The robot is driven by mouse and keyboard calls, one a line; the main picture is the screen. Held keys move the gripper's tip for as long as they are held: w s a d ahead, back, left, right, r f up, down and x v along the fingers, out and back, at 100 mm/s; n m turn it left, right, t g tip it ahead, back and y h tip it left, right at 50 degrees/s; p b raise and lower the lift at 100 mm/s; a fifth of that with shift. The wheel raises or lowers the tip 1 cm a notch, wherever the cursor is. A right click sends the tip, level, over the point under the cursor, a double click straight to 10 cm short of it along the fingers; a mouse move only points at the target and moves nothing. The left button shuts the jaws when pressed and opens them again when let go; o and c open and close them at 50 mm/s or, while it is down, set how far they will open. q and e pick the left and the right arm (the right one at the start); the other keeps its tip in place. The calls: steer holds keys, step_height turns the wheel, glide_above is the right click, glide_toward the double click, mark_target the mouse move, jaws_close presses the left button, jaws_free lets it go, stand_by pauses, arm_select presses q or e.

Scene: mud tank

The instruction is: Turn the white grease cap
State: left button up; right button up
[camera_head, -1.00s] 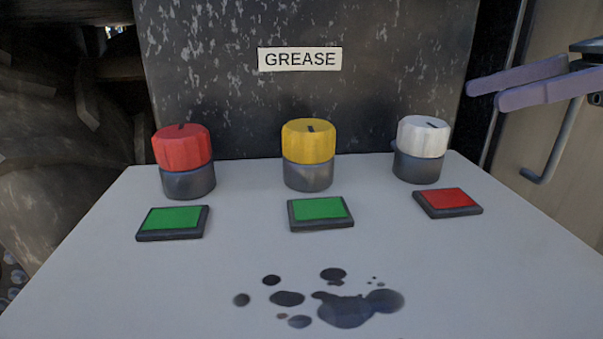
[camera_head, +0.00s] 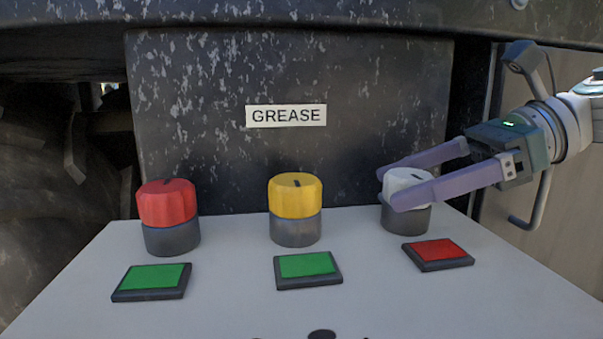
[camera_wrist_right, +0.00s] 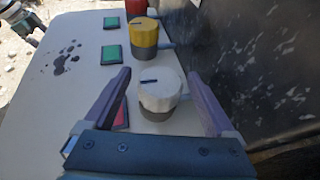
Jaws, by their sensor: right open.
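The white grease cap (camera_head: 404,180) sits on its dark grey base at the right of the white panel, partly hidden by a finger in the head view. It has a dark mark line on top and shows whole in the right wrist view (camera_wrist_right: 158,88). My right gripper (camera_head: 388,187) is open, with one purple finger on each side of the cap. In the right wrist view, gaps show between the cap and both fingers (camera_wrist_right: 160,100).
A yellow cap (camera_head: 295,195) and a red cap (camera_head: 166,201) stand to the left. Before the caps lie two green indicators (camera_head: 306,265) (camera_head: 152,277) and a red one (camera_head: 438,250). A dark wall with a GREASE label (camera_head: 286,116) rises close behind.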

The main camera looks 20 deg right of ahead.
steer(key=c, duration=1.4)
steer(key=shift+o, duration=0.2)
